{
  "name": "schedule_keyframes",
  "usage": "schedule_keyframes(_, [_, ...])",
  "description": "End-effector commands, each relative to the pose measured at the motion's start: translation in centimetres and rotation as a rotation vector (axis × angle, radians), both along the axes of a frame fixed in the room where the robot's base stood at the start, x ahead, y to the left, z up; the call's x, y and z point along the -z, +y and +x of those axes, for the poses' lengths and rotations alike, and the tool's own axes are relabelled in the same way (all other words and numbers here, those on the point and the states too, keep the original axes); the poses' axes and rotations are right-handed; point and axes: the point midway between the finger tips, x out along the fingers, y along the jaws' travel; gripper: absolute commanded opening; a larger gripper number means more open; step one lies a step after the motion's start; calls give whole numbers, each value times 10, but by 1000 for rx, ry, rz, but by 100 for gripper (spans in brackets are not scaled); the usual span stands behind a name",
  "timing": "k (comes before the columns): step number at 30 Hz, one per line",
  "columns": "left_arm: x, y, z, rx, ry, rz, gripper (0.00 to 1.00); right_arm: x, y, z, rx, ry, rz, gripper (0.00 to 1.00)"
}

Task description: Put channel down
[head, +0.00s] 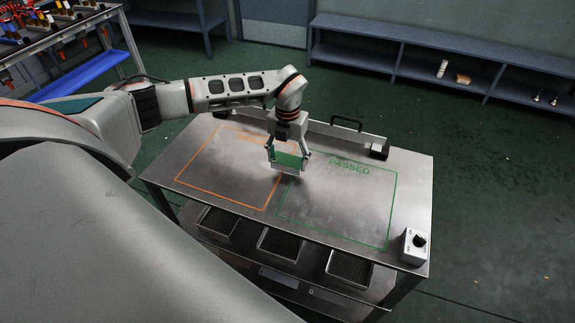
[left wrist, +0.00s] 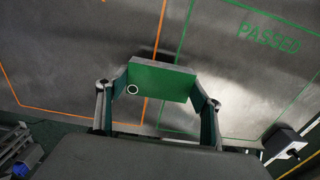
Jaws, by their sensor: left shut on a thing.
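My left gripper (head: 289,163) is shut on the channel (head: 288,160), a small green-faced piece with a pale grey lower edge. In the left wrist view the channel (left wrist: 162,82) spans between the two fingers (left wrist: 160,95), and a white ring shows on its green face. It is over the metal table (head: 225,150), near the line between the orange outlined area (head: 222,202) and the green outlined area marked PASSED (head: 345,205). It seems to be above the tabletop; the exact gap is hard to tell. My right gripper is not in view.
A long bar (head: 330,132) with a black handle stands along the table's back edge. A white box (head: 414,246) with a black knob sits at the right front corner. Mesh trays (head: 279,244) lie on the lower shelf. Both outlined areas look empty.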

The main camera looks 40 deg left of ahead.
Motion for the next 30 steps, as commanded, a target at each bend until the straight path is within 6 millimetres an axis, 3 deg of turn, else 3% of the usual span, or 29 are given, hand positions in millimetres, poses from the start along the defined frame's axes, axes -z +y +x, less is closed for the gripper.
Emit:
schedule_keyframes(6, [29, 0, 0, -1, 2, 1, 37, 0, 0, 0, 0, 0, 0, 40])
schedule_keyframes(17, [33, 0, 0, 0, 0, 1, 37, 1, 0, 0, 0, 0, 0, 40])
schedule_keyframes(18, [32, 0, 0, 0, 1, 1, 76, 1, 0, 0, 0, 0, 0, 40])
schedule_keyframes(19, [32, 0, 0, 0, 1, 1, 82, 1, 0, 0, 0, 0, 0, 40])
schedule_keyframes(30, [30, 0, 0, 0, 1, 1, 82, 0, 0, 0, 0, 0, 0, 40])
